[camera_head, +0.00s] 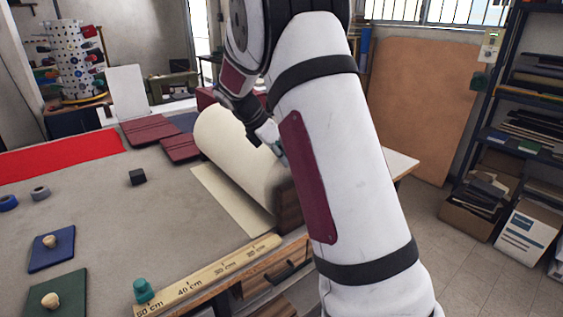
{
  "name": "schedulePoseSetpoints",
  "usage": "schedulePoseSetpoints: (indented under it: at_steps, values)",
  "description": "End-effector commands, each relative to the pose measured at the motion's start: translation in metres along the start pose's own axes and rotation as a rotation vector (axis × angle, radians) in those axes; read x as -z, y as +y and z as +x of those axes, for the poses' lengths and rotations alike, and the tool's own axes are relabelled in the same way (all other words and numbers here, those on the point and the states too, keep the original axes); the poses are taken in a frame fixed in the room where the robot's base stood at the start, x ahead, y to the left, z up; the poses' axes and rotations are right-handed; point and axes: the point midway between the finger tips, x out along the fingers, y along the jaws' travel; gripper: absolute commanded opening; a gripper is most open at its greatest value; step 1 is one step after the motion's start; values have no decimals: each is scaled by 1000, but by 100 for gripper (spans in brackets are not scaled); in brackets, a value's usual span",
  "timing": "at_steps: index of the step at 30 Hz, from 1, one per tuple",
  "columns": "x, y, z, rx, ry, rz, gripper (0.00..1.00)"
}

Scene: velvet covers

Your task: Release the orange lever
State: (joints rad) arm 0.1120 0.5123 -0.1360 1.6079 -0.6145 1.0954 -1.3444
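No orange lever shows in the head view; my arm crosses the middle and may hide it. My gripper (277,147) is at the far right side of a large cream roll (232,150), close to its upper surface. My arm hides much of the gripper, and its fingers are too small and covered to tell whether they are open or shut. I cannot tell whether it touches anything. The roll lies on the worktable (100,205) with a loose sheet (232,200) coming out from under it. A dark wooden block (288,205) stands at its near end.
A wooden ruler (210,272) runs along the table's front edge, with a teal knob (144,290) at one end. Blue (52,250) and green (58,294) boards with round knobs lie front left. Maroon covers (150,130) lie behind. The table's middle is mostly clear.

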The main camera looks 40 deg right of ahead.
Motion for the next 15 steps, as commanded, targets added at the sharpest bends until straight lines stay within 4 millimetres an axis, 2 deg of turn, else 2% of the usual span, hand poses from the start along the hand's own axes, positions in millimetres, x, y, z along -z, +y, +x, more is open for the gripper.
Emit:
schedulePoseSetpoints:
  at_steps: [6,15]
  values:
    - [-17,3,6,28,187,-19,0]
    - [-28,6,12,50,344,-49,0]
